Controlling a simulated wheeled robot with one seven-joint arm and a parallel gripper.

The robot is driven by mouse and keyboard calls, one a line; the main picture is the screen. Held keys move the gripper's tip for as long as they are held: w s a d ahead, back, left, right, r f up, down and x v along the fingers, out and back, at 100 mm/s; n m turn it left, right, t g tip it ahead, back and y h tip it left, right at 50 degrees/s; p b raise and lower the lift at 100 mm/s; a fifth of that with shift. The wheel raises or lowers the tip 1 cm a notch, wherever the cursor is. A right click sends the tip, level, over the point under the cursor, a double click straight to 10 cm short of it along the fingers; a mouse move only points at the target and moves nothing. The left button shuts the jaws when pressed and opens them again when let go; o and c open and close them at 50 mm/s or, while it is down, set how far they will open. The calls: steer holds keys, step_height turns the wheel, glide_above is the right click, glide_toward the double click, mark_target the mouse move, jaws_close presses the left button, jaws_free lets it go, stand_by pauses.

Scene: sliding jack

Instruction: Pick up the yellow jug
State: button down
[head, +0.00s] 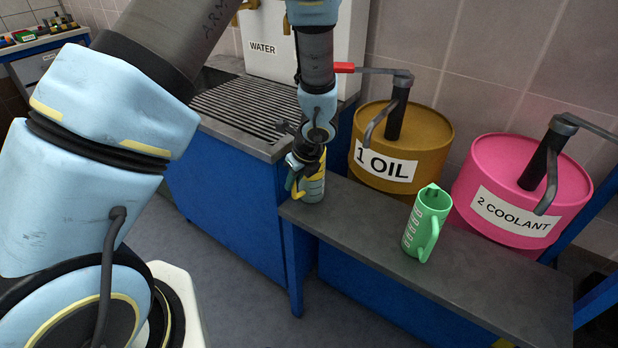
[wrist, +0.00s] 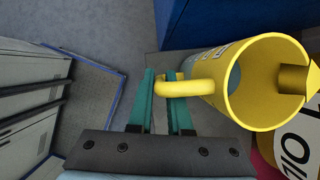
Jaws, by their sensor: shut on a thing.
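The yellow jug (head: 312,184) is at the left end of the grey bench, upright, with its upper part partly hidden by my gripper in the head view. In the wrist view the yellow jug (wrist: 268,80) shows its open mouth, its spout at the right and its handle at the left. My gripper (wrist: 166,88) has its two green fingers on either side of the handle, shut on it. In the head view my gripper (head: 297,182) is at the jug's left side. I cannot tell whether the jug's base touches the bench.
A green jug (head: 427,225) stands on the grey bench (head: 460,285) to the right. Behind are a gold oil drum (head: 430,128) and a pink coolant drum (head: 500,165), both with pumps. A white water container (head: 350,40) stands on the blue cabinet (head: 225,185) at the left.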

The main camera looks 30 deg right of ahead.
steer(key=shift+r, duration=0.15)
step_height(320, 180, up, 10)
steer(key=shift+f, duration=0.1)
stand_by(0.5)
